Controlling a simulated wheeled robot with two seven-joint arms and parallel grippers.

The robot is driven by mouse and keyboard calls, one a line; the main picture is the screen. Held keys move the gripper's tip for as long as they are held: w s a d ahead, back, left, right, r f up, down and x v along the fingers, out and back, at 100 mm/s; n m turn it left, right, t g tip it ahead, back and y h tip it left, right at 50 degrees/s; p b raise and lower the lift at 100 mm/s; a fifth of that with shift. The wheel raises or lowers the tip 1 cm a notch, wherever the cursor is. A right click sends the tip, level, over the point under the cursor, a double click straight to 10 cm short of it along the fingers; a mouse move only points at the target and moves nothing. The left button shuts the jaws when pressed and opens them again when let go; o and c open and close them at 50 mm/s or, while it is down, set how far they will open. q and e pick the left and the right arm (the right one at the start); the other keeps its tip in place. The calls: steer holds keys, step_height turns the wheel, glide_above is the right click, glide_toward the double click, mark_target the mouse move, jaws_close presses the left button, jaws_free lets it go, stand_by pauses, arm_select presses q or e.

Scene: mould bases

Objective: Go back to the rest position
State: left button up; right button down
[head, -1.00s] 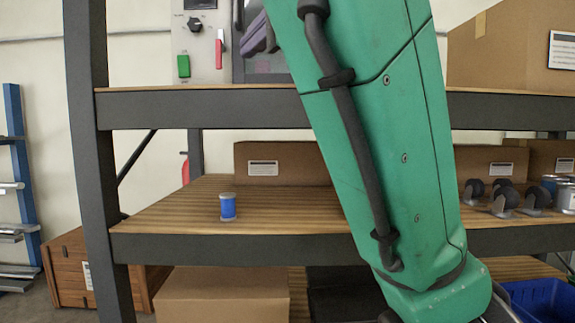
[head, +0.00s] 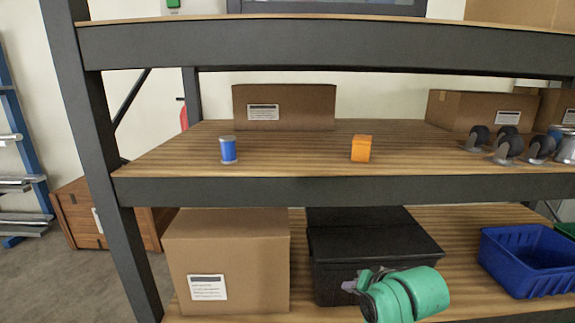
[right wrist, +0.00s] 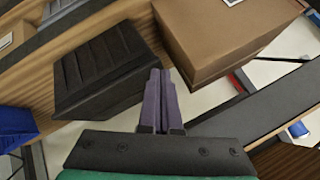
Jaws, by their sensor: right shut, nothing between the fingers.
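My right gripper (head: 362,284) is low in the head view, in front of the black bin on the bottom shelf, with my green arm link behind it at its right. In the right wrist view its two purple-grey fingers (right wrist: 160,92) lie together, shut with nothing between them. My left gripper is not in either view.
The middle shelf (head: 290,150) holds a blue spool (head: 228,149), an orange block (head: 361,148), cardboard boxes (head: 284,107) and several casters (head: 508,145). Below are a cardboard box (head: 228,255), the black bin (head: 370,240) and a blue bin (head: 525,262). A dark post (head: 100,180) stands left.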

steer(key=s+d+f+n+g+h, duration=0.1)
steer(key=s+d+f+n+g, duration=0.25)
steer(key=s+f, duration=0.6)
steer(key=s+d+f+n+g+h, duration=0.25)
steer(key=s+d+f, duration=0.35)
steer(key=s, duration=0.7)
steer(key=s+a+f+n, duration=0.1)
steer(key=s+f, duration=0.2)
steer(key=f, duration=2.2)
steer(key=s+d+f+g, duration=0.1)
steer(key=s+d+f, duration=0.1)
steer(key=s+f, duration=1.1)
steer(key=s, duration=0.3)
steer(key=shift+s+d+f+g, duration=0.25)
steer(key=shift+d+f+g, duration=0.05)
steer(key=shift+d, duration=0.1)
steer(key=shift+y, duration=0.25)
